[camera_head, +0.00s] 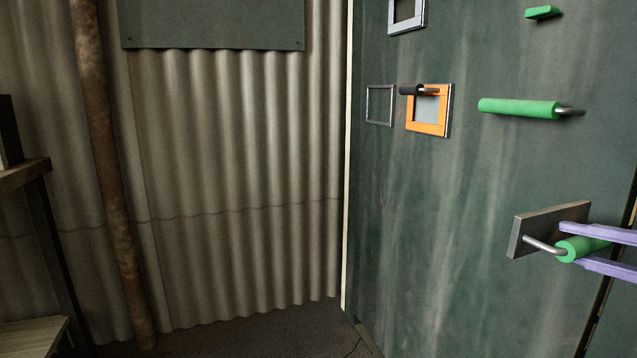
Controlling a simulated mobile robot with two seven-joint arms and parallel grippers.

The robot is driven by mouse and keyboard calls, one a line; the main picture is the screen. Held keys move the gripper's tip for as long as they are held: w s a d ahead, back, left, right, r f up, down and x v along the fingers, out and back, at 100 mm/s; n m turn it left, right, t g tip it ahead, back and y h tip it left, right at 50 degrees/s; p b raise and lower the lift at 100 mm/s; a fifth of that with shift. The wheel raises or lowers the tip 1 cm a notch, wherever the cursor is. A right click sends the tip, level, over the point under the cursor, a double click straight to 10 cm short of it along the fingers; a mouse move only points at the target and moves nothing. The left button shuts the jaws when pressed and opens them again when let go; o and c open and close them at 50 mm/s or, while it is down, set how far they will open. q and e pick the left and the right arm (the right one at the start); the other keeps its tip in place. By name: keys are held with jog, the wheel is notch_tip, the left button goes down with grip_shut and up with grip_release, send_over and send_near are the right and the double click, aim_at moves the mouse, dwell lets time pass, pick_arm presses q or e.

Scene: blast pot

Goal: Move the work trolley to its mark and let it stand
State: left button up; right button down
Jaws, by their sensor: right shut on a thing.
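No work trolley and no floor mark can be made out in this view. My right gripper (556,246) has pale purple fingers and comes in from the right edge. It is shut on a green grip (577,249), one finger above and one below. The grip sits on a metal rod that joins a grey plate (530,232) on the dark green panel (440,230). My left gripper is not in view.
A rusty pipe (108,180) and wooden shelf (25,175) stand left. Dark floor (275,335) is bare before the corrugated wall (240,180).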

jog(key=shift+w+d, duration=0.15)
jog(key=shift+d, duration=0.2)
jog(key=shift+a, duration=0.3)
jog(key=shift+d+f, duration=0.1)
jog(key=shift+d, duration=0.1)
jog(key=shift+w+d+b, duration=0.15)
jog(key=shift+d+b, duration=0.7)
jog(key=shift+b, duration=0.05)
jog(key=shift+f, duration=0.15)
dwell(0.6)
jog(key=c, duration=0.6)
grip_release()
jog(key=o, duration=0.6)
jog(key=shift+d, duration=0.1)
